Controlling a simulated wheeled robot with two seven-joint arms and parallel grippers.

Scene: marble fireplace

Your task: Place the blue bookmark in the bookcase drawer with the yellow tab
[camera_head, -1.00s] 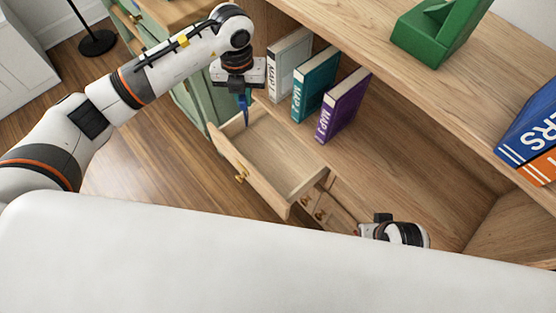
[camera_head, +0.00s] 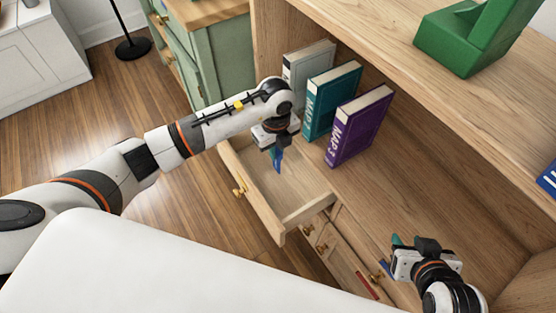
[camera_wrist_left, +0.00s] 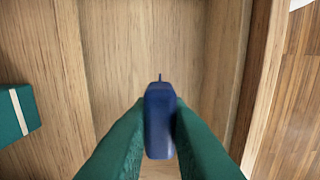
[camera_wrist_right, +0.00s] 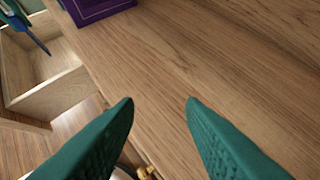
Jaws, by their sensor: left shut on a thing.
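The blue bookmark (camera_head: 278,163) hangs tip down from my left gripper (camera_head: 274,148), which is shut on it. It also shows between the teal fingers in the left wrist view (camera_wrist_left: 159,120). The bookmark is above the open wooden drawer (camera_head: 262,207), over its inside; I cannot tell how far its tip is from the drawer floor. The drawer has a brass knob (camera_head: 239,191) on its front; I see no yellow tab on it. My right gripper (camera_wrist_right: 160,103) is open and empty over the bookcase's wooden surface, right of the drawer.
Grey, teal (camera_head: 330,99) and purple (camera_head: 358,126) books stand on the bookcase surface behind the drawer. Closed drawers with brass knobs (camera_head: 322,248) run to the right, with a red tab (camera_head: 367,285) and a blue tab. A green object (camera_head: 475,38) is on the upper shelf.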

